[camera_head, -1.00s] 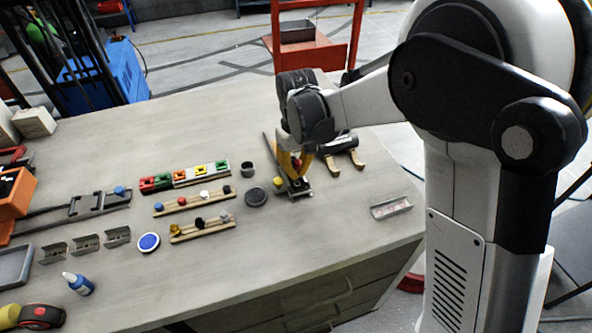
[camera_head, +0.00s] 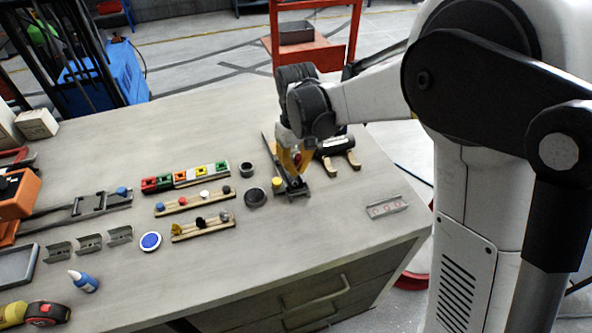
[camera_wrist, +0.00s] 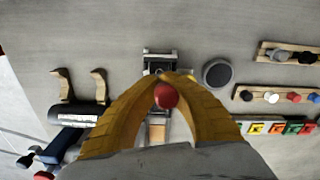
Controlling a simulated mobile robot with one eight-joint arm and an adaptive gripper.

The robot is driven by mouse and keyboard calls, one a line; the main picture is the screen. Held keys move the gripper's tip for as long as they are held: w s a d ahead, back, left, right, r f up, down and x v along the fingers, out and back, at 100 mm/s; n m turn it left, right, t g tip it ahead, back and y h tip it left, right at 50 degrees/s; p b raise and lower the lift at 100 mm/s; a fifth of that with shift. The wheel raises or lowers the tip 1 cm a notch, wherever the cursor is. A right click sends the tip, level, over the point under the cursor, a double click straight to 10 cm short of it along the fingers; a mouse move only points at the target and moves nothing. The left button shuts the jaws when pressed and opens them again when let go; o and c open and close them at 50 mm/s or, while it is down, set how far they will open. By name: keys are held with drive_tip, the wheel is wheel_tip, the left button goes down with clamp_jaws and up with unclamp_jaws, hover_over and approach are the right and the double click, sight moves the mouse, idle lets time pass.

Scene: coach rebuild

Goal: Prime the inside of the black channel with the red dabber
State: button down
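My gripper (camera_head: 295,165) has yellow fingers, shut around the red-knobbed dabber (camera_wrist: 166,96); the red knob shows between them in the wrist view. The gripper points down over a narrow dark metal channel (camera_head: 294,190) near the bench's right side. In the wrist view the near part of this channel (camera_wrist: 158,62) shows just beyond the fingertips. The dabber's lower end is hidden, so I cannot tell whether it touches the channel. A yellow cap-like piece (camera_head: 277,182) sits beside the channel.
A dark round disc (camera_head: 255,197) and a small grey cup (camera_head: 246,169) stand left of the channel. Wooden racks of dabbers (camera_head: 203,228) lie further left. A dark clamp-like tool (camera_head: 335,146) lies behind right. A small silver channel (camera_head: 388,207) lies front right, with clear bench around it.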

drive_tip(key=shift+r+p, duration=1.6)
drive_tip(key=shift+r, duration=1)
